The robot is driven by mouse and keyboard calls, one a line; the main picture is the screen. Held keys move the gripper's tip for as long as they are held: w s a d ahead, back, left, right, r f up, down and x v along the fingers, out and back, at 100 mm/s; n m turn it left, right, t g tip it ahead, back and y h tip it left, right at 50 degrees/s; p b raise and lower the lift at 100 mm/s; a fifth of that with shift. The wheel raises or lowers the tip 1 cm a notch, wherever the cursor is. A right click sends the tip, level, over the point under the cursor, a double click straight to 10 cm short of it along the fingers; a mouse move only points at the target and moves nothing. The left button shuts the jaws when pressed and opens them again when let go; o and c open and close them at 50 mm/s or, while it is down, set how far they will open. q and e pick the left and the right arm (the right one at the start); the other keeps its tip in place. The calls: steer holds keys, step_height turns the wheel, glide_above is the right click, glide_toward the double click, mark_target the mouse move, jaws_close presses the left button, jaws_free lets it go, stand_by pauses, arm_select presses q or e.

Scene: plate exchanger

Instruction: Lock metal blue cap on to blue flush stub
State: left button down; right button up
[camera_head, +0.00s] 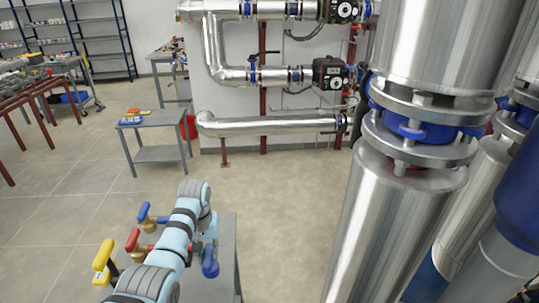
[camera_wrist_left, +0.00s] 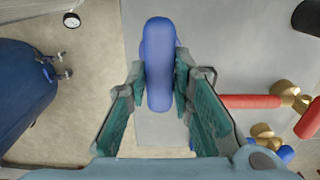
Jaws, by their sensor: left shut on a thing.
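My left gripper (camera_head: 206,243) is over the near grey table in the head view. In the left wrist view its two green fingers (camera_wrist_left: 160,85) are shut on a rounded, elongated blue piece (camera_wrist_left: 158,65). The blue piece also shows in the head view (camera_head: 210,265). It looks like the blue cap, but its metal part is hidden. I cannot pick out the blue flush stub with certainty. Small metal fittings (camera_wrist_left: 52,72) stick out of a dark blue body (camera_wrist_left: 22,95) at the left of the wrist view. My right gripper is not in view.
Brass valves with blue (camera_head: 144,211), red (camera_head: 132,239) and yellow (camera_head: 103,256) handles are beside my left arm. The near grey table (camera_head: 229,245) is under the gripper. Large steel pipes (camera_head: 390,230) with flanges fill the right side. Open floor (camera_head: 285,210) lies between.

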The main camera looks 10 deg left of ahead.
arm_select(q)
step_height(320, 180, down, 2)
steer(key=shift+f, duration=0.1)
steer(key=shift+w+r, duration=0.15)
steer(key=shift+r, duration=0.05)
step_height(320, 180, down, 3)
steer(key=shift+a+f+b, duration=0.1)
steer(key=shift+b, duration=1.05)
steer(key=shift+w+f, duration=0.15)
steer(key=shift+f, duration=0.1)
steer(key=c, duration=1.3)
jaws_free()
steer(key=shift+r, duration=0.1)
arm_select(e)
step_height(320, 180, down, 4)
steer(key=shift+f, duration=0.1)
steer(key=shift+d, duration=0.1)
